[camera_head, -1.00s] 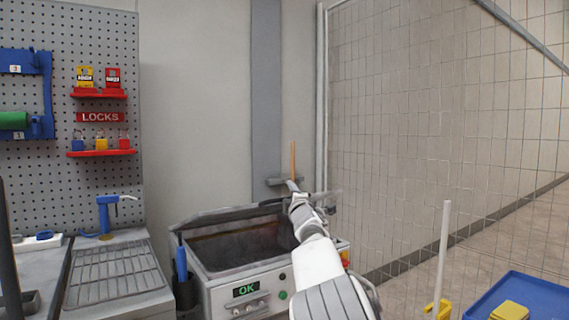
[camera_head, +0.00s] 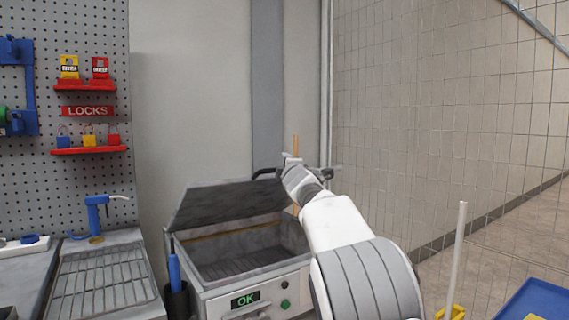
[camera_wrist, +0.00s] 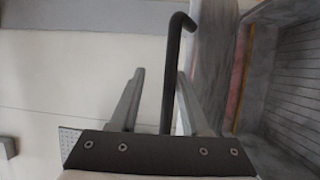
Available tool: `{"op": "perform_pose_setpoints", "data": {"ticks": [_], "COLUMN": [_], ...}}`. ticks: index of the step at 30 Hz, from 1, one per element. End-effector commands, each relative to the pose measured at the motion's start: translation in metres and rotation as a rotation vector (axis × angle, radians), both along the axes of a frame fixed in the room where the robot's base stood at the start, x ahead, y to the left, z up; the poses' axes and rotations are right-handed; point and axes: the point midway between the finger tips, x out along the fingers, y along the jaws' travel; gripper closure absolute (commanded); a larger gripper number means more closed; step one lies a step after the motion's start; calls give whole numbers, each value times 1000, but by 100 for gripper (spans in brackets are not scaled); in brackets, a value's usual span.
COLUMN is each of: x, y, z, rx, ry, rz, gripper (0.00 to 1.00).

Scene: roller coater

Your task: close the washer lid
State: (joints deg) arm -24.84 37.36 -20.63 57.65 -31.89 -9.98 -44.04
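The washer (camera_head: 290,280) stands ahead, its grey basin open to view. Its grey lid (camera_head: 228,200) stands tilted up along the far side. A black bar handle (camera_head: 264,172) shows at the lid's upper edge, partly hidden by my gripper (camera_head: 288,165). In the wrist view, the black bar (camera_wrist: 172,85) runs between the two fingers of my gripper (camera_wrist: 160,74), nearer the right finger, and bends at its end. The fingers are apart and not closed on it. The basin interior (camera_wrist: 290,80) shows at the right of the wrist view.
A mesh fence (camera_head: 430,100) runs along the right. A blue tray (camera_head: 540,300) and pale post (camera_head: 455,260) are at lower right.

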Motion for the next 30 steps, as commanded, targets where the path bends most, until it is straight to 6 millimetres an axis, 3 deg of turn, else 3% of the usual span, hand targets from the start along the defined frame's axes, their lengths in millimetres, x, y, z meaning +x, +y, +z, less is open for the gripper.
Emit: {"op": "perform_pose_setpoints", "data": {"ticks": [14, 30], "x": [-3, -21], "y": [1, 0], "z": [3, -14], "rx": [0, 1], "ry": [0, -2], "rz": [1, 3], "gripper": [53, 53]}}
